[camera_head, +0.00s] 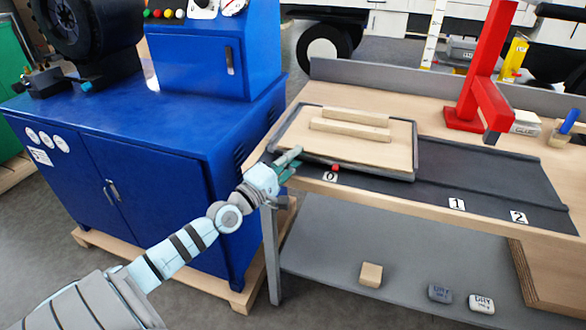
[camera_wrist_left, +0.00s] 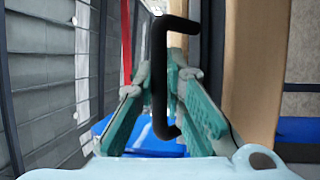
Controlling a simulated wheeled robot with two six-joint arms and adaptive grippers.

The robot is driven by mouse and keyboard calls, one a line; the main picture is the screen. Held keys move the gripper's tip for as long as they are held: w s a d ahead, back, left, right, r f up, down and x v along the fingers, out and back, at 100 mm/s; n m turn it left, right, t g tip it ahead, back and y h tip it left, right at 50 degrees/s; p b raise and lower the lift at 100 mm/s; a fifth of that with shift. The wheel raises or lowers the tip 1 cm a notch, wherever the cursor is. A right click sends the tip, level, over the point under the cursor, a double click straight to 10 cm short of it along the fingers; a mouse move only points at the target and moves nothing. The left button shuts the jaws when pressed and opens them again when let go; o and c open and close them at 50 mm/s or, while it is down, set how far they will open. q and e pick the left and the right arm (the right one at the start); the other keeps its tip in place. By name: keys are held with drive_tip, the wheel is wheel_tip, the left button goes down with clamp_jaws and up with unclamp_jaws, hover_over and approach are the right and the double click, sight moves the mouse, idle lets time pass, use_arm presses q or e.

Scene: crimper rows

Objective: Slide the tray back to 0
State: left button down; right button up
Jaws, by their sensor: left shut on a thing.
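The tray (camera_head: 400,145), a wooden board in a dark frame with two pale wooden bars on it, lies at the left end of a dark track on the workbench. A small red marker (camera_head: 335,168) at its front edge sits just above the label 0 (camera_head: 330,176). My left gripper (camera_head: 290,163) is at the tray's front left corner. In the left wrist view its green fingers are shut on a black handle (camera_wrist_left: 158,85). The handle is mostly hidden in the head view. My right gripper is not in view.
The track (camera_head: 490,175) is bare to the right of the tray, past the labels 1 (camera_head: 456,204) and 2 (camera_head: 518,217). A red stand (camera_head: 480,85) rises behind it. A blue cabinet (camera_head: 130,140) stands close on the left. A lower shelf (camera_head: 330,250) holds several small blocks.

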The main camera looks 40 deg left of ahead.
use_arm(q)
drive_tip(key=shift+s+a+r, duration=0.1)
drive_tip(key=shift+a+r, duration=0.1)
drive_tip(key=shift+a, duration=0.25)
drive_tip(key=c, duration=2)
unclamp_jaws()
drive_tip(key=shift+o, duration=0.4)
drive_tip(key=shift+a, duration=0.15)
drive_tip(key=shift+f, duration=0.15)
drive_tip(key=shift+s, duration=0.2)
drive_tip(key=s+f, duration=0.2)
drive_tip(key=s, duration=0.9)
drive_tip(key=shift+s+a, duration=0.2)
drive_tip(key=shift+a, duration=0.15)
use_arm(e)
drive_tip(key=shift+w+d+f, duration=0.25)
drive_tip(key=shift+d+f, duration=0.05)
